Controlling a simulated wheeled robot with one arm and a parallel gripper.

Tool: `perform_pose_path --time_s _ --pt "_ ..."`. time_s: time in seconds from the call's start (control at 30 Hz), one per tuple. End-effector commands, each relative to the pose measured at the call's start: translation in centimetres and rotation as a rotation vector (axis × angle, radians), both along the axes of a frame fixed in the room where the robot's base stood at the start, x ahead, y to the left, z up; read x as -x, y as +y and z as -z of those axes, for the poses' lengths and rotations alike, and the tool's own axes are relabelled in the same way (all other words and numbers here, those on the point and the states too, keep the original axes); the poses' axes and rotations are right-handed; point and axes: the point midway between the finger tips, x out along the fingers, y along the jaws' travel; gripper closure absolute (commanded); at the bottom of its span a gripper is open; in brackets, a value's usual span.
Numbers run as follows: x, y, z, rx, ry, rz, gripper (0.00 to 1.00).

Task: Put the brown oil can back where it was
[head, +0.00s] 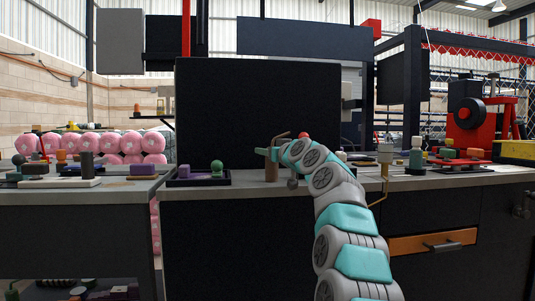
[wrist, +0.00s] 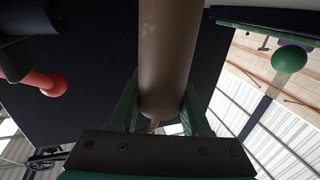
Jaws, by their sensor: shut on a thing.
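The brown oil can (head: 270,174) is upright at the counter's front edge, in front of the dark panel, with its thin spout above. I cannot tell whether its base touches the counter. My gripper (head: 268,153) reaches it from the right and is shut on its body. In the wrist view the can (wrist: 168,55) fills the upper middle as a smooth brown cylinder. The green fingers of my gripper (wrist: 160,112) stand on either side of it.
A dark tray (head: 199,183) with a purple block (head: 184,171) and a green ball (head: 217,167) is left of the can. A red-topped item (head: 303,135) shows behind my wrist. Bottles and blocks crowd the counter to the right. Bare counter (head: 245,177) lies between tray and can.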

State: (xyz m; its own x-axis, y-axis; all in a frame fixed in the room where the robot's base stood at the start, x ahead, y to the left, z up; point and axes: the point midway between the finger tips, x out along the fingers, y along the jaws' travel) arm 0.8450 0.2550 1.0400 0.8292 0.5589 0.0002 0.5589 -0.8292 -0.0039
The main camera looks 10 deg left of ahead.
Motion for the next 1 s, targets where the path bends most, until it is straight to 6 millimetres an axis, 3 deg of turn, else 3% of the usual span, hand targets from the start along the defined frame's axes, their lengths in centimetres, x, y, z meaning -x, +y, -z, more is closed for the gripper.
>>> perform_pose_path --time_s 0.27,0.3,0.57,1.0 --pt "0.01 -0.03 0.24 -0.001 -0.001 0.000 1.00" --pt "0.00 -0.01 0.26 -0.001 -0.001 0.000 0.52" --pt "0.01 -0.01 0.14 -0.001 -0.001 0.000 0.23" --pt "0.46 -0.32 -0.17 -0.003 -0.003 0.000 0.23"
